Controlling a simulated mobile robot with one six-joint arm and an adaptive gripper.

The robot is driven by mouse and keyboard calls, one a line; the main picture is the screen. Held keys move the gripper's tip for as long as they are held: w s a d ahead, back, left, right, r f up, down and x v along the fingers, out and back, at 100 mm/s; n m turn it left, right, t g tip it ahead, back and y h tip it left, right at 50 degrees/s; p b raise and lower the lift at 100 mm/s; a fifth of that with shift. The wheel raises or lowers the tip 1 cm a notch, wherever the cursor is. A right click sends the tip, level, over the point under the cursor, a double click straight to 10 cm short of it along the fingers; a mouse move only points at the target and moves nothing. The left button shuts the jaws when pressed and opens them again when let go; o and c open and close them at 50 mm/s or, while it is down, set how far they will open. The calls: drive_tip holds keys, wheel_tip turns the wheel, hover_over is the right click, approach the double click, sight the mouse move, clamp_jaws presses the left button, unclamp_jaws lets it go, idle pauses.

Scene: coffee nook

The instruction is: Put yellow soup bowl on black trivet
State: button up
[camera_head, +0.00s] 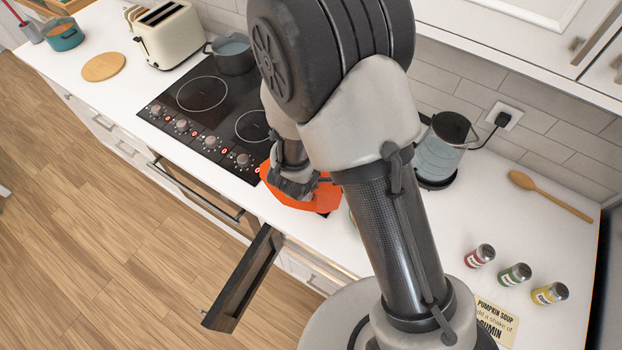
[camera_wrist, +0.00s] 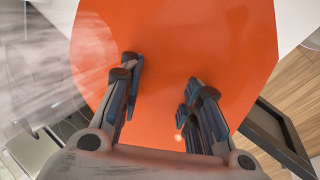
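My gripper (camera_head: 297,182) is low over a flat-looking orange surface (camera_head: 318,197) on the counter, just right of the stove. In the wrist view my gripper (camera_wrist: 160,90) has its fingers apart, with nothing visible between them except the orange surface (camera_wrist: 215,45) beyond. Whether the fingers touch it I cannot tell. A small dark edge shows under the front of the orange piece in the head view; I cannot tell whether it is the black trivet. I cannot make out a yellow soup bowl in either view; my arm hides part of the counter.
A black stove (camera_head: 205,110) carries a dark pot (camera_head: 232,58). A glass kettle (camera_head: 440,150) stands behind my arm. Several spice jars (camera_head: 515,275), a wooden spoon (camera_head: 550,195) and a recipe card (camera_head: 496,322) lie right.

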drive_tip(key=s+r+m+y+p, duration=0.1)
drive_tip(key=s+r+m+y, duration=0.15)
drive_tip(key=r, duration=0.95)
drive_tip(key=s+r+m+y, duration=0.15)
drive_tip(key=r+m, duration=0.25)
drive_tip(key=r, duration=0.8)
drive_tip(key=s+d+r+m+h, duration=0.1)
drive_tip(key=s+d+r+m, duration=0.3)
drive_tip(key=s+d, duration=0.3)
drive_tip(key=s+d+r+m+h, duration=0.1)
drive_tip(key=s+d+r+m, duration=0.3)
drive_tip(key=s+d, duration=0.3)
drive_tip(key=shift+s+g+h, duration=0.3)
drive_tip(key=shift+s, duration=0.35)
drive_tip(key=shift+m, duration=0.25)
wheel_tip(320, 180, down, 15)
drive_tip(key=b, duration=1.5)
